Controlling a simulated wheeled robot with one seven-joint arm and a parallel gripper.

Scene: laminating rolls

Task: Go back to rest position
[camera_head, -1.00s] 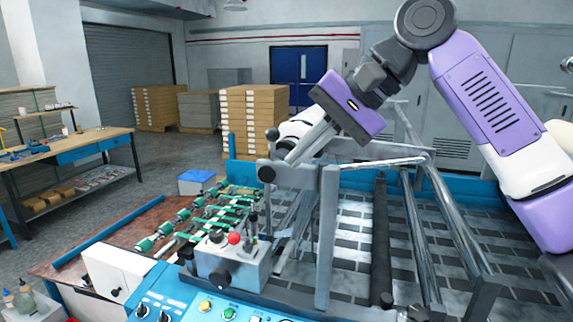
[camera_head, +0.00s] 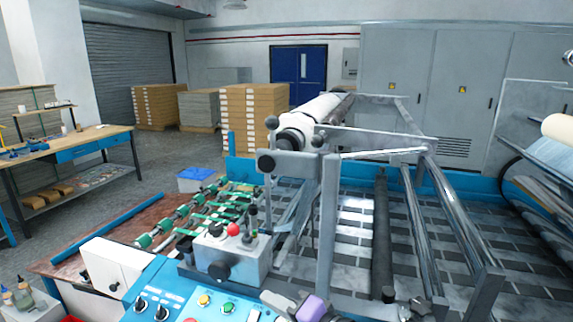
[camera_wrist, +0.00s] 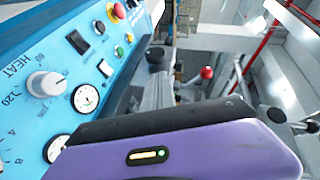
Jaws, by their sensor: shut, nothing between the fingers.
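My gripper (camera_head: 311,308) shows only as a small purple and grey part at the bottom edge of the head view, low in front of the machine. Its purple body (camera_wrist: 200,152) fills the lower part of the wrist view, close to the blue control panel (camera_wrist: 35,65). It is shut and empty; its fingertips cannot be made out. A white roll (camera_head: 322,108) lies on the machine's upper frame, well behind my gripper and apart from it.
The laminating machine's panel (camera_head: 165,298) and lever box (camera_head: 232,256) stand near my gripper. Metal rails (camera_head: 415,225) cross the machine bed at right. A workbench (camera_head: 95,140) stands at left, stacked boxes (camera_head: 250,118) behind. The floor (camera_head: 85,215) between them is open.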

